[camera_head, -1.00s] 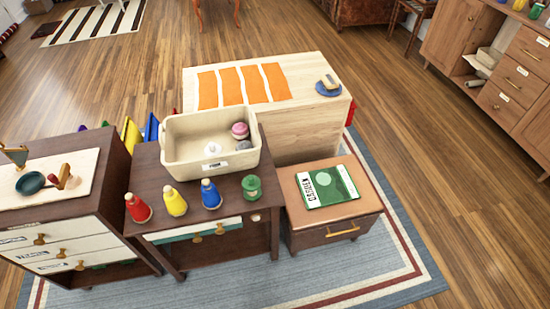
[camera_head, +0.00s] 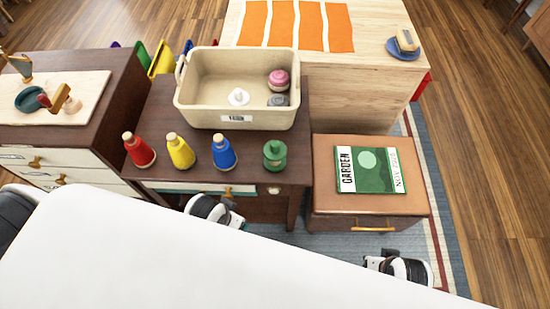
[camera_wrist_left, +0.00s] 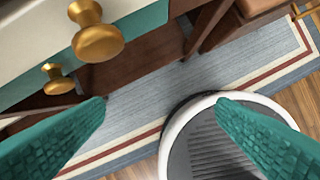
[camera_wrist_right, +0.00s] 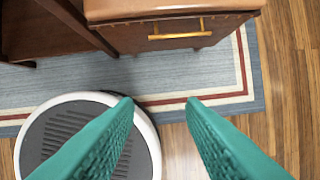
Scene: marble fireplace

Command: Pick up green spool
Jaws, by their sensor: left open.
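The green spool (camera_head: 275,154) stands upright near the front right corner of the dark wooden table (camera_head: 255,167), right of the blue bottle. My left gripper (camera_head: 228,199) is low in front of the table, below its top and left of the spool. In the left wrist view its teal fingers (camera_wrist_left: 160,112) are apart and empty, facing drawer knobs and the rug. My right gripper (camera_head: 372,262) is low in front of the brown cabinet. In the right wrist view its fingers (camera_wrist_right: 160,103) are apart with nothing between them. The spool is in neither wrist view.
Red (camera_head: 139,151), yellow (camera_head: 181,151) and blue (camera_head: 223,152) bottles stand left of the spool. A beige bin (camera_head: 236,116) behind holds pink, grey and white items. A green magazine (camera_head: 371,171) lies on the brown cabinet (camera_head: 328,197). A board lies at left.

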